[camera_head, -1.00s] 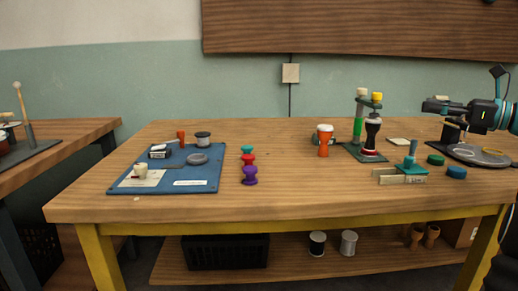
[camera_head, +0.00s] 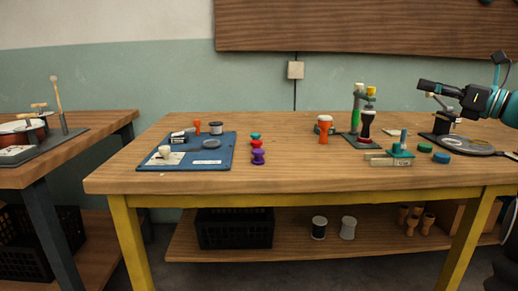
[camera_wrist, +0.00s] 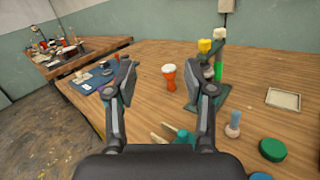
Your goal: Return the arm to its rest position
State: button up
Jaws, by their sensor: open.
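My gripper (camera_head: 424,88) is at the right of the head view, above the workbench (camera_head: 290,170), pointing left. In the wrist view my gripper (camera_wrist: 156,84) has its two fingers spread wide with nothing between them. An orange goblet drum with a pale top (camera_head: 324,130) stands upright on the bench, left of and below the gripper. It also shows in the wrist view (camera_wrist: 169,76), beyond the fingers. A dark drum with a pale top (camera_head: 366,124) stands on the stand with a green post (camera_head: 355,116).
A blue mat (camera_head: 215,162) with small items lies at the bench's left. Small coloured spools (camera_head: 258,157) stand beside it. A second bench (camera_head: 60,150) stands left. The middle bench is fairly clear.

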jog(key=a+r+m+t+h+p, duration=0.1)
jog(key=a+r+m+t+h, duration=0.3)
jog(key=m, duration=0.5)
jog(key=a+r+m+t+h, duration=0.3)
jog(key=m+h, duration=0.4)
jog(key=m, duration=0.3)
jog(key=s+a+f+m+g, duration=0.5)
jog(key=s+f+m, duration=0.3)
jog(key=f, duration=0.5)
jog(key=s+a+f+m+g+h+p, duration=0.1)
jog(key=s+a+f+m+g, duration=0.4)
jog(key=s+f, duration=0.8)
jog(key=s+a+f+m+g+p, duration=0.1)
jog(key=s+a+f+m+g, duration=0.5)
jog(key=f, duration=0.7)
jog(key=s+a+m, duration=0.2)
jog(key=s+m, duration=0.2)
jog(key=s, duration=0.1)
jog(key=shift+a+m+h, duration=0.2)
jog(key=shift+m+h, duration=0.1)
jog(key=shift+h, duration=0.1)
jog(key=shift+o, duration=0.4)
jog(key=shift+f, duration=0.1)
